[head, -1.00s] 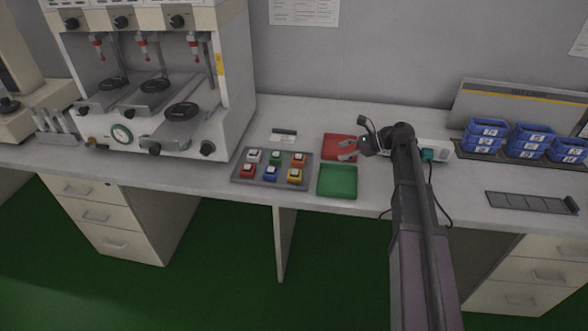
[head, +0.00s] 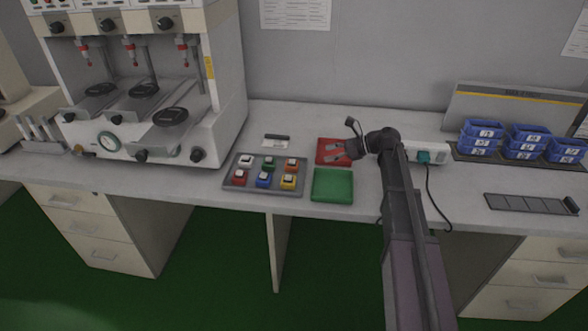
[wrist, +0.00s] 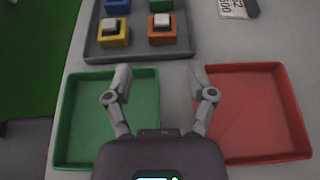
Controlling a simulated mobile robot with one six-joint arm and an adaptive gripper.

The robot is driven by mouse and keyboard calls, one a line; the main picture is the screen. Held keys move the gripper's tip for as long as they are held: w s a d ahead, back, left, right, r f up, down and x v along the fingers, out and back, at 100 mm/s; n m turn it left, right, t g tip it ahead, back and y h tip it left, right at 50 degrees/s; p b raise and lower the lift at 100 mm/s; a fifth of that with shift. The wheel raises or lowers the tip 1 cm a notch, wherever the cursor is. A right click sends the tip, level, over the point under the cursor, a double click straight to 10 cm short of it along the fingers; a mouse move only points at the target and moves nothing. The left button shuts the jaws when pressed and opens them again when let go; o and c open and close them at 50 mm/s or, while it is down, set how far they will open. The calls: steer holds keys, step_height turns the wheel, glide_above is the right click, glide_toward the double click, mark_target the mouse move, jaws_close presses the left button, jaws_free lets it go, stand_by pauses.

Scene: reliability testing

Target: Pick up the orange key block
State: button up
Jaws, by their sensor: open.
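The orange key block (head: 292,164) sits at the back right of a grey tray (head: 210,187) with several other key blocks. In the wrist view the orange block (wrist: 162,36), with a pale key on top, is on the tray beyond my fingers, a little right of centre.
The yellow block (wrist: 114,36) stands beside the orange one. A green tray (head: 332,185) and a red tray (head: 325,157) lie right of the grey tray. A testing machine (head: 215,110) stands at left, blue bins (head: 482,140) at right. A label plate (head: 276,140) lies behind the grey tray.

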mark_target(295, 161)
steer(key=shift+b+x, duration=0.95)
steer(key=shift+x, duration=2.05)
steer(key=shift+b+x, duration=1.05)
steer(key=shift+x, duration=1.55)
steer(key=shift+w, duration=0.1)
